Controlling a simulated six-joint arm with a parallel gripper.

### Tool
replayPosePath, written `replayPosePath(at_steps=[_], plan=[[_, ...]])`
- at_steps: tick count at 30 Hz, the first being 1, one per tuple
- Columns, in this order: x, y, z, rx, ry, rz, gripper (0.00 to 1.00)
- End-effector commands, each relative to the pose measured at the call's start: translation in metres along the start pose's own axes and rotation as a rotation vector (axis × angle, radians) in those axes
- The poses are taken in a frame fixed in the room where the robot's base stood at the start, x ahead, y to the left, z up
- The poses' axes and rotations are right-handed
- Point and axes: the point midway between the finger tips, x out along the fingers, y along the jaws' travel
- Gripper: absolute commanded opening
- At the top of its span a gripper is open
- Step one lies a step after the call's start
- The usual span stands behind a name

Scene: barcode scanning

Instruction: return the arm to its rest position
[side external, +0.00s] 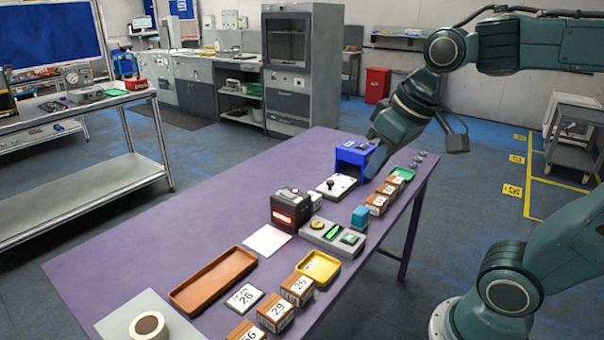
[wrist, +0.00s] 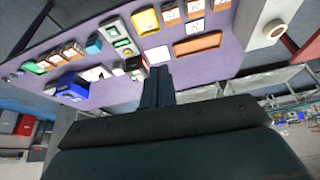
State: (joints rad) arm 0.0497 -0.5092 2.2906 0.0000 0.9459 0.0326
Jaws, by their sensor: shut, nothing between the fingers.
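My gripper (side external: 374,165) hangs from my arm over the far right part of the purple table, in front of or beside the blue bin (side external: 352,152); the side view does not show the gap clearly. In the wrist view my gripper's fingers (wrist: 158,78) are together, with nothing between them. They point towards the table (wrist: 130,60), which appears tilted in that view. The black scanner (side external: 291,209) with a red lit window stands mid-table, clear of my gripper.
Several brown numbered boxes (side external: 297,289) stand along the near edge, with more by the green tray (side external: 402,174). A brown tray (side external: 213,278), yellow tray (side external: 318,267), button panel (side external: 332,236) and teal cube (side external: 360,216) share the table. The table's left side is bare.

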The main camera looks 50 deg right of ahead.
Motion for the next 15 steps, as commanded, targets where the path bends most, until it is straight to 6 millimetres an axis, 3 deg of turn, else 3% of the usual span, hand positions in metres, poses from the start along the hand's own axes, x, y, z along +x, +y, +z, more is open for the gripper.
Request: replayPosePath(at_steps=[6, 15], plan=[[-0.001, -0.005, 0.044, -0.050, 0.050, -0.015, 0.00], [0.003, -0.007, 0.068, -0.078, 0.077, -0.023, 0.00]])
